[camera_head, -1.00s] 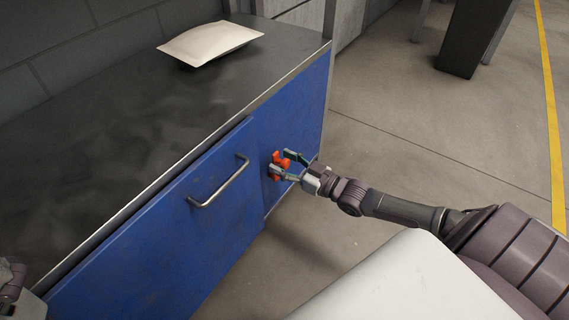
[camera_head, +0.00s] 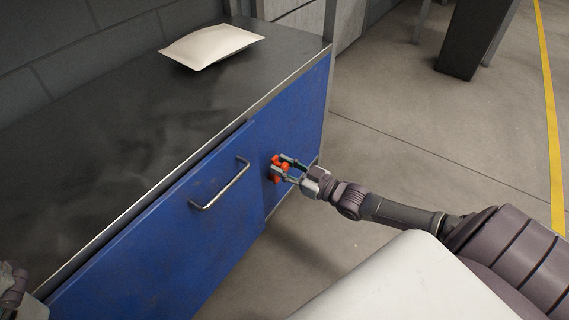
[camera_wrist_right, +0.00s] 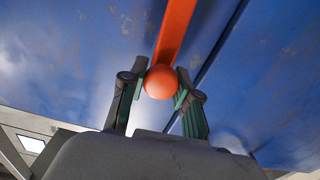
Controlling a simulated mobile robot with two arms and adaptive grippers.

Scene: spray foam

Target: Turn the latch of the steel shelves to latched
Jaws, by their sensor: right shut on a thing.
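The orange-red latch (camera_head: 276,161) sits on the blue front of the steel shelves (camera_head: 297,112), right of the door with the metal bar handle. My right gripper (camera_head: 283,168) is at the latch, its fingers shut on it. In the right wrist view the latch is an orange bar ending in a round knob (camera_wrist_right: 160,82), with the gripper fingers (camera_wrist_right: 162,98) on both sides of the knob. The fingers partly hide the latch in the head view. A part of my left arm's end (camera_head: 14,287) shows at the lower left edge; its fingers cannot be made out.
A pale pouch (camera_head: 212,46) lies on the dark cabinet top (camera_head: 110,125). The door's metal bar handle (camera_head: 222,187) sticks out left of the latch. The concrete floor (camera_head: 430,125) to the right is clear near the cabinet, with a dark post (camera_head: 472,40) farther back.

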